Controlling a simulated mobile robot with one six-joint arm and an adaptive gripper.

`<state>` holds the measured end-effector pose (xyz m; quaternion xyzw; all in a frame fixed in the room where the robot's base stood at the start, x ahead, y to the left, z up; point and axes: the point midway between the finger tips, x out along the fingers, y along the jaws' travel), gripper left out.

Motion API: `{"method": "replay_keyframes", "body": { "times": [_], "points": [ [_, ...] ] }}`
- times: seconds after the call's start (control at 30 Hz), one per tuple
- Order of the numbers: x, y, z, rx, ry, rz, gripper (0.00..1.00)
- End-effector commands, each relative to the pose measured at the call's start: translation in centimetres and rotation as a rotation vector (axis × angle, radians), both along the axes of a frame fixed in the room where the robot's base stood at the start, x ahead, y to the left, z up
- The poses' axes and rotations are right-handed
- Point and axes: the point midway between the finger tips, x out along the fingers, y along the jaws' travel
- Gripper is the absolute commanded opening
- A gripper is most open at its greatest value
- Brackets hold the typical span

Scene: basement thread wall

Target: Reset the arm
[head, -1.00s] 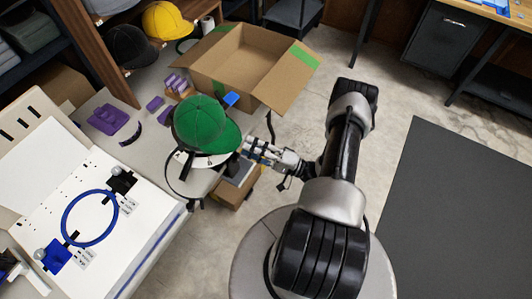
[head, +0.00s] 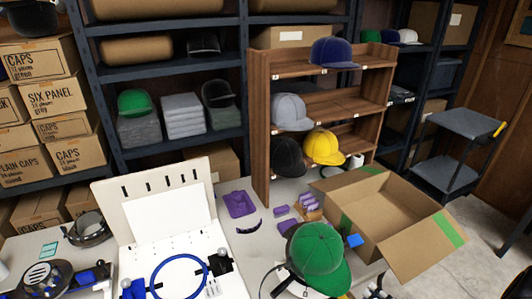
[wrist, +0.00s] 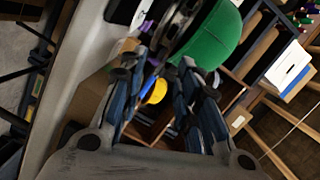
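My gripper (wrist: 158,85) shows in the wrist view with its two dark blue-grey fingers spread apart and nothing held between them. In the head view only a small part of my arm's end shows at the bottom edge, right of the green cap. The green cap (head: 320,250) sits on a white, strapped holder at the front edge of the table (head: 245,270). In the wrist view the green cap (wrist: 218,38) is beyond the fingers, at the upper middle. Most of my arm is hidden below the head view.
An open cardboard box (head: 385,215) stands right of the green cap. A white machine with a blue hoop (head: 180,277) stands at the left. Purple parts (head: 239,204) lie on the table. A wooden cap rack (head: 262,140) and shelves stand behind. Bare floor shows at the right.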

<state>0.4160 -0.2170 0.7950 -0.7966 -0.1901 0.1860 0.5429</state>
Motion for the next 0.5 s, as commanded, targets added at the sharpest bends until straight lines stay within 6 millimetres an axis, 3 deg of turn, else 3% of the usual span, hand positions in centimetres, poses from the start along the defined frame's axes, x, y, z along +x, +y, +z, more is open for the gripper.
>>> {"method": "replay_keyframes", "body": {
  "times": [0.03,0.2,0.33,0.5],
  "points": [
    [2.3,-0.9,1.4,-0.129,0.022,-0.004,0.30],
    [8.3,-3.9,5.7,-0.529,0.115,-0.059,0.30],
    [11.3,-5.2,10.6,-0.790,0.181,-0.108,0.30],
    [12.7,-5.0,18.1,-1.055,0.274,-0.175,0.30]
  ]
}}
